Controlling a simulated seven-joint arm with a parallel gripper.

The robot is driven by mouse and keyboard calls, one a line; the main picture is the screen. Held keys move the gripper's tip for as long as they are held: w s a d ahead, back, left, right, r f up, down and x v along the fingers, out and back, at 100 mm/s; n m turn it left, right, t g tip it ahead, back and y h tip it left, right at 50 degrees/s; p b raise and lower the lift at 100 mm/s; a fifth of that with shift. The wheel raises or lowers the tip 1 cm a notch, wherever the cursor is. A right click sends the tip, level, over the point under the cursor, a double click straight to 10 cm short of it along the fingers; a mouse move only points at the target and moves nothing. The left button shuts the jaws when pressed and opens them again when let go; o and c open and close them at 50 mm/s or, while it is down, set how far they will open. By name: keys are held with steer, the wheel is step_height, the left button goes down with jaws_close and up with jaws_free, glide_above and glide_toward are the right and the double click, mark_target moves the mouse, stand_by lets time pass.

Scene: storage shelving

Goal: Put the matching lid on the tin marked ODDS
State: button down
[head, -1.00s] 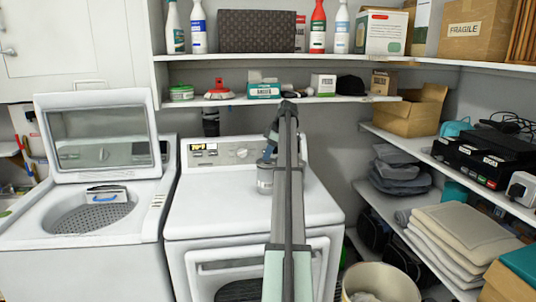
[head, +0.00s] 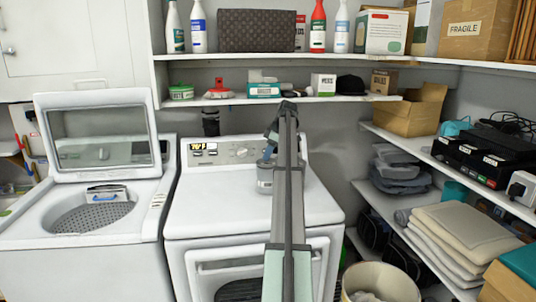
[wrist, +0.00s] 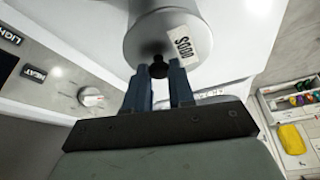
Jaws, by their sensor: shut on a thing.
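A grey tin (head: 264,184) stands upright on the white dryer top, partly hidden on its right by my arm. In the wrist view a round grey lid (wrist: 143,42) with a dark knob (wrist: 158,66) is at my fingertips. A white label reading ODDS (wrist: 184,46) shows beside the knob; I cannot tell whether it is on the lid or on the tin. My gripper (wrist: 164,72) has its blue fingers closed around the knob. In the head view my gripper (head: 268,155) is directly over the tin, and the seam between lid and tin is too small to judge.
The dryer top (head: 215,195) is clear around the tin, with its control panel (head: 220,150) behind. An open washer (head: 95,215) stands at the left. Loaded shelves (head: 330,99) run behind and at the right. A bin (head: 350,285) stands at the front right.

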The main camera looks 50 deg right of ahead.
stand_by(0.4)
steer(key=c, duration=0.9)
jaws_free()
steer(key=shift+o, duration=0.4)
steer(key=o, duration=0.4)
steer(key=shift+r, duration=0.15)
steer(key=shift+r, duration=2.05)
steer(key=shift+c, duration=0.3)
